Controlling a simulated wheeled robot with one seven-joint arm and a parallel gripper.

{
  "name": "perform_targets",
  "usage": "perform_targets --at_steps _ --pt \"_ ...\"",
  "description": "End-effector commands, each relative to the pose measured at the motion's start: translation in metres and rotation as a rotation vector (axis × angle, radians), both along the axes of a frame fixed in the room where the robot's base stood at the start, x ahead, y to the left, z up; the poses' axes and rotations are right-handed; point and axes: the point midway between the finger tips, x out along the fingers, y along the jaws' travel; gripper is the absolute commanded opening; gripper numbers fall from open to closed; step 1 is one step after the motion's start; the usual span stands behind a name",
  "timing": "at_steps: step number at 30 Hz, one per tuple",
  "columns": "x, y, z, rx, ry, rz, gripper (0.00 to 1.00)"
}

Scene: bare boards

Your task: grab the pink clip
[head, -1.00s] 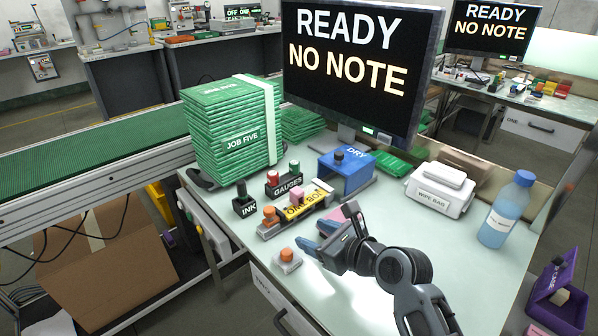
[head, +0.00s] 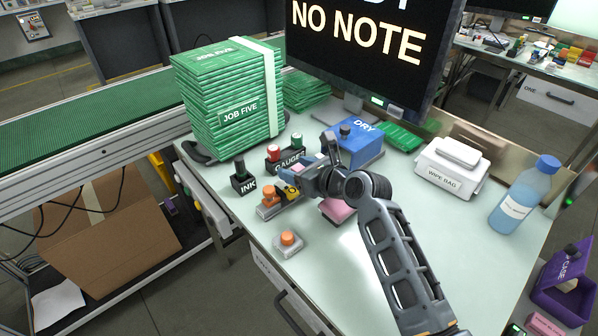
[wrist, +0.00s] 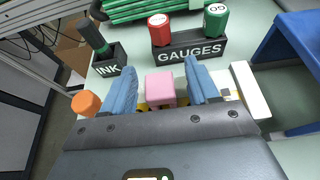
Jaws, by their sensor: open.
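The pink clip (wrist: 160,88) is a small pink block that sits between my two blue fingers in the wrist view. It rests on the yellow JOB TWO piece, which shows in part in the head view (head: 290,191). My gripper (wrist: 161,86) is open, with one finger on each side of the clip and a visible gap on both sides. In the head view my gripper (head: 305,168) is over the JOB TWO piece and hides most of it and the clip.
The GAUGES holder (wrist: 190,52) and INK holder (wrist: 108,62) stand just beyond my fingers. The blue DRY box (head: 360,145) is close on the right. An orange-knobbed block (head: 288,243) sits nearer the front edge.

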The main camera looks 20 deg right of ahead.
Motion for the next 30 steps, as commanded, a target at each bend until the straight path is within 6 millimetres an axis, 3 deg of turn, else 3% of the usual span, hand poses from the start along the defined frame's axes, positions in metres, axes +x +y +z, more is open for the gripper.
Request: perform_targets --at_steps 8,25,30 --pt "0.0039 0.0013 -0.0018 0.0 0.0 -0.001 0.6" --pt "0.0036 0.001 -0.0018 0.0 0.0 -0.001 0.07" --pt "0.0036 0.001 -0.0017 0.0 0.0 -0.001 0.05"
